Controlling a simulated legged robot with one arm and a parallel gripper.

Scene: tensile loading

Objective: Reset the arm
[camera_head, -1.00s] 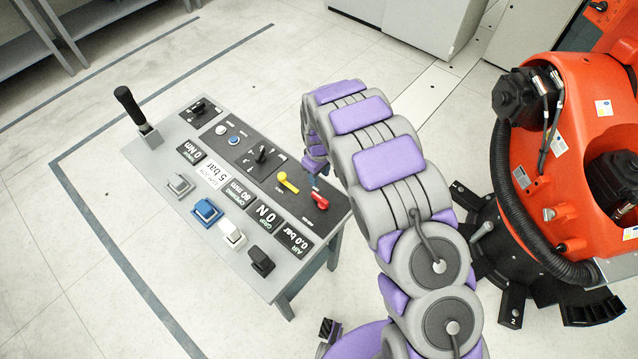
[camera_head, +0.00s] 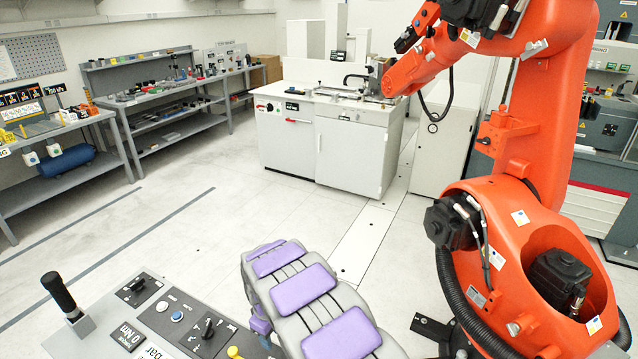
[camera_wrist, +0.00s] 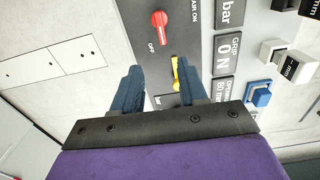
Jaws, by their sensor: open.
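My gripper (camera_wrist: 158,88) shows in the wrist view with its two blue-grey fingers apart and nothing between them. It is over the control panel (camera_wrist: 143,45), close to a yellow lever (camera_wrist: 180,75) that is partly behind the right finger. A red knob (camera_wrist: 160,25) with OFF and AIR ON labels lies beyond the fingertips. In the head view my grey and purple arm stands at the bottom centre beside the control panel (camera_head: 145,318). The gripper itself is hidden there.
A large orange robot arm (camera_head: 545,120) stands on the right, close to my arm. A white cabinet bench (camera_head: 350,150) stands at the back, and workbenches (camera_head: 180,100) line the left wall. The floor (camera_head: 200,215) between them is clear.

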